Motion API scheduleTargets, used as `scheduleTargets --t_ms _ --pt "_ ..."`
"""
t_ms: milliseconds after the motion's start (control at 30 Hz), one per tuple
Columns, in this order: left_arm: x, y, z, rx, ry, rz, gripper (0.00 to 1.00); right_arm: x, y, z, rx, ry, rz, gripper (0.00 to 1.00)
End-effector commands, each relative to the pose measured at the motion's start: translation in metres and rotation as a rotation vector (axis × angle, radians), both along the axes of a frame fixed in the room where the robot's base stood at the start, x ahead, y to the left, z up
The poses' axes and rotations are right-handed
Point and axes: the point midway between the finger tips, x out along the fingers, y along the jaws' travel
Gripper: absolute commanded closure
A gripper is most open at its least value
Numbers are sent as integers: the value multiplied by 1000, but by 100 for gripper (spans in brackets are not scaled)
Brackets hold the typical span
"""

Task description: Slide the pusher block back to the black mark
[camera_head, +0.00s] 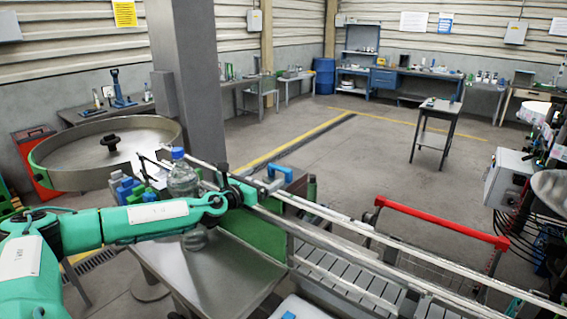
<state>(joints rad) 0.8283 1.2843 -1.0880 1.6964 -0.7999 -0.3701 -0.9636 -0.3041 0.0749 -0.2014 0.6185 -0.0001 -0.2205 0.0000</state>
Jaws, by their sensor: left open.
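My left arm reaches in from the left, and its black left gripper (241,190) is open at the upper end of the long metal rail (330,215). A blue block-like part (280,171) sits just right of the gripper, apart from it in the picture; I cannot tell whether it is the pusher block. The black mark cannot be made out. My right gripper is not in view.
A clear bottle (182,180) with a blue cap stands behind my arm. A round metal turntable (75,160) is at the left. A grey pillar (187,80) rises behind.

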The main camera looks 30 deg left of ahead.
Motion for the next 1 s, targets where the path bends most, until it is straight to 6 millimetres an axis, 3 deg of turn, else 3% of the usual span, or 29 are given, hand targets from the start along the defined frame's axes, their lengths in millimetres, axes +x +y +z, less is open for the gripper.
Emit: scheduleTargets --t_ms 167,533,733,1000 --pt "32 -4 5 -1 -2 0 0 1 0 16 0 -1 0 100" --pt "89 -8 1 -2 -1 0 0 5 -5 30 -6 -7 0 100" --pt "105 -8 1 0 -1 0 0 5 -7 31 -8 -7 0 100" --pt "110 -9 0 0 0 0 0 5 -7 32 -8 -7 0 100"
